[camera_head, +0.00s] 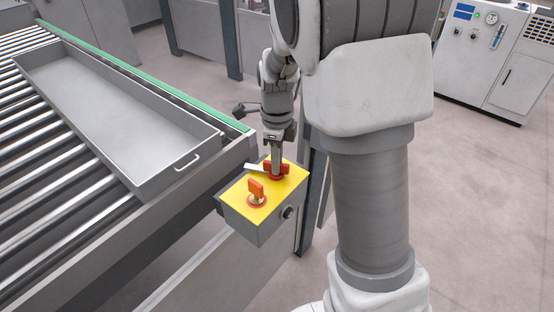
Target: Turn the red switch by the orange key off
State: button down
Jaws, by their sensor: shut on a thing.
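The red switch (285,170) sits on the far part of the yellow top of a grey control box (264,224). My gripper (276,167) points down from above and is shut on the red switch, with its fingers covering part of the knob. The orange key (256,189) stands upright in a round red-ringed base on the near part of the same yellow top, apart from my gripper. The exact turn angle of the switch is hard to tell behind the fingers.
A small pale plate (254,167) sticks out beside the switch. Left of the box is a roller conveyor (45,170) with a grey tray (110,100) on it. A white cabinet (497,62) stands far right. Open floor lies at right.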

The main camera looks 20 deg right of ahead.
dwell(0.3)
jog(key=c, duration=0.8)
grip_release()
jog(key=shift+c, duration=0.2)
jog(key=shift+r, duration=0.1)
notch_tip(320, 180, up, 17)
jog(key=shift+r+p, duration=0.15)
jog(key=shift+p, duration=0.15)
jog(key=s+f+n+t, duration=0.1)
jog(key=s+n+t, duration=0.4)
jog(key=s+n, duration=1.5)
jog(key=n, duration=0.4)
jog(key=shift+s+a+f+t, duration=0.15)
jog(key=shift+s+f+t, duration=0.05)
jog(key=shift+t, duration=0.1)
